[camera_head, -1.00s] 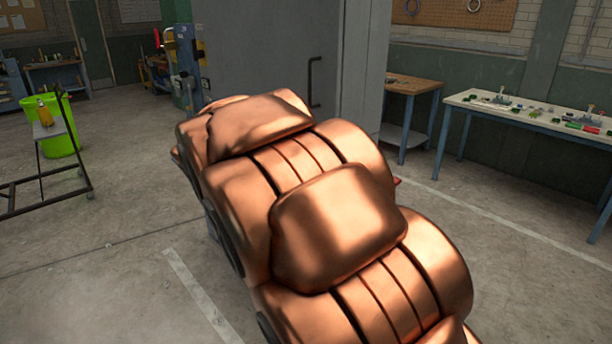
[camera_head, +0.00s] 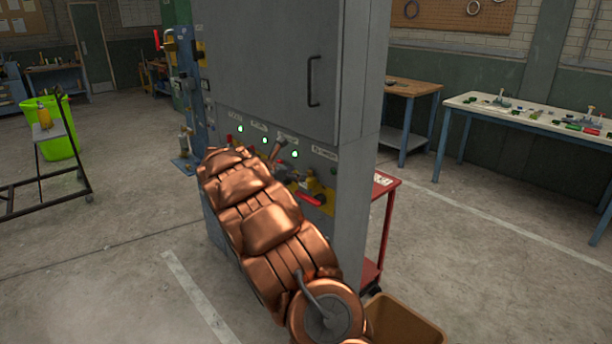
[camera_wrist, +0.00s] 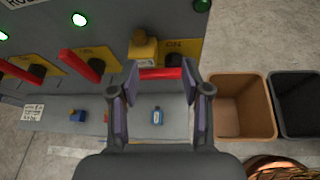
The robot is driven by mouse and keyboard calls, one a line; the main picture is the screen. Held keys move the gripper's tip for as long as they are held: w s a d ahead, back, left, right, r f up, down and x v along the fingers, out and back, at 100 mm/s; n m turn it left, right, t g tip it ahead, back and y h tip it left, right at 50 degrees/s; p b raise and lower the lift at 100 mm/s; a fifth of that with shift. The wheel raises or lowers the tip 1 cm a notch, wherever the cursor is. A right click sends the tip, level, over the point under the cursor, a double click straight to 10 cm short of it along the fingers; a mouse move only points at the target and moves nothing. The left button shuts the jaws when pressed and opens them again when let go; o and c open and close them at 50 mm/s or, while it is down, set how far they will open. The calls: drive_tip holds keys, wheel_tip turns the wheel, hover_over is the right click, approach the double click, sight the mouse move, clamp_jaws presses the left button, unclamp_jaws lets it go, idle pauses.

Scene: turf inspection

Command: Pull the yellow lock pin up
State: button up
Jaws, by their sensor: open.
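In the head view the yellow part (camera_head: 313,186) shows on the panel's right, above the red handle (camera_head: 311,198). My gripper (camera_wrist: 161,76) is open in the wrist view. Its fingertips are near the two ends of the visible red lever, below and right of the yellow knob. I cannot tell whether they touch the lever. In the head view my arm hides part of the panel.
The grey cabinet (camera_head: 270,60) has lit green lamps and other red levers (camera_wrist: 80,65). A brown bin (camera_wrist: 242,100) and a black bin (camera_wrist: 296,100) stand right. A red cart (camera_head: 385,215) stands beside the cabinet.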

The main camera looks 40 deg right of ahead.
sight(308, 173)
drive_tip(key=shift+w+d+f+n+t+h+p, duration=0.1)
drive_tip(key=shift+w+d+f+n+p, duration=0.25)
drive_tip(key=shift+w+d+f, duration=0.8)
drive_tip(key=shift+w+d+f+n+t+h+p, duration=0.1)
drive_tip(key=shift+w+d+f+n+p, duration=0.2)
drive_tip(key=shift+d, duration=1.55)
drive_tip(key=shift+w+d+f+n+t+h+p, duration=0.1)
drive_tip(key=shift+w+d+f+n+p, duration=0.25)
drive_tip(key=shift+w+d+f, duration=0.8)
drive_tip(key=shift+s+d+r, duration=0.25)
drive_tip(key=shift+s+d, duration=0.1)
drive_tip(key=shift+s, duration=0.2)
drive_tip(key=shift+c, duration=0.4)
clamp_jaws()
